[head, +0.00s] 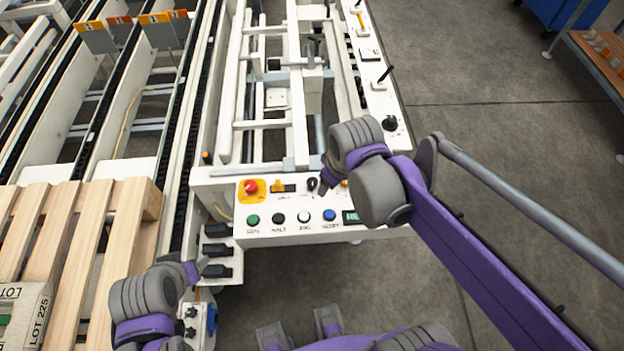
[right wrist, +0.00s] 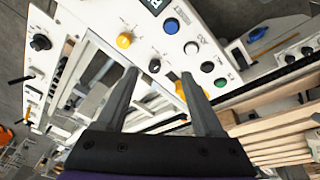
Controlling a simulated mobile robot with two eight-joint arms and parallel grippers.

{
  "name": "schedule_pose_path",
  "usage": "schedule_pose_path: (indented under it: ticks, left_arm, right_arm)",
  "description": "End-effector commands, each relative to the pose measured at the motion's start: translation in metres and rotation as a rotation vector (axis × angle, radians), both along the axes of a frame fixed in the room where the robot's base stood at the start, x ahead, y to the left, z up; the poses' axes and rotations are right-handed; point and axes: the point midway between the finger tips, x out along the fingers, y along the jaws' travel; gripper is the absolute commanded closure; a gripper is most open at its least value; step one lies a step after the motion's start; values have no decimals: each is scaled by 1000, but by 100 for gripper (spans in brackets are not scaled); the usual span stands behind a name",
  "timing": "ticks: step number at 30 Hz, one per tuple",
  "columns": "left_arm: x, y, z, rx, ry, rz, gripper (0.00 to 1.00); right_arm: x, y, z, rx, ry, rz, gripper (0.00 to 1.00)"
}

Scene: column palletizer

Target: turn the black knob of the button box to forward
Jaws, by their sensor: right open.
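The button box (head: 264,228) is a white panel in the middle of the head view. Its black knob (head: 312,184) is in the upper row, right of an orange switch (head: 283,187). My right gripper (head: 325,178) is over the panel beside the knob and partly covers the panel's right end. In the right wrist view, my right gripper (right wrist: 158,74) is open and empty, and a small dark shape, likely the knob, shows between its fingertips. The knob's pointer direction is too small to tell. My left gripper (head: 196,271) is low at the left, its jaw state unclear.
A red stop button (head: 251,187) on yellow is left of the knob. Green (head: 253,219), black, white and blue (head: 329,215) buttons line the lower row. A wooden pallet (head: 75,225) is at the left. Grey floor (head: 480,90) is clear at the right.

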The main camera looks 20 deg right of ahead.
Motion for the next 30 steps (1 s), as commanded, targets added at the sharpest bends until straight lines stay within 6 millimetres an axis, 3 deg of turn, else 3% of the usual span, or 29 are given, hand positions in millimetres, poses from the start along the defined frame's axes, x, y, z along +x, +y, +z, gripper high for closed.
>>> schedule_pose_path:
  ticks: [1, 6, 12, 20, 30]
  left_arm:
    - [-1, 0, -4, 0, 2, 0, 38]
    - [-3, 0, -11, 0, 5, 0, 38]
    - [-4, 0, -15, 0, 7, 0, 38]
    - [-4, 0, -17, 0, 8, 0, 38]
    - [-6, 0, -23, 0, 11, 0, 38]
  right_arm:
    - [17, 3, -3, -17, 36, 69, 31]
    - [62, 11, -15, -58, 149, 316, 31]
    - [92, 17, -30, -74, 229, 498, 31]
    - [99, 18, -47, -77, 248, 544, 31]
    - [98, 18, -109, -76, 247, 542, 31]
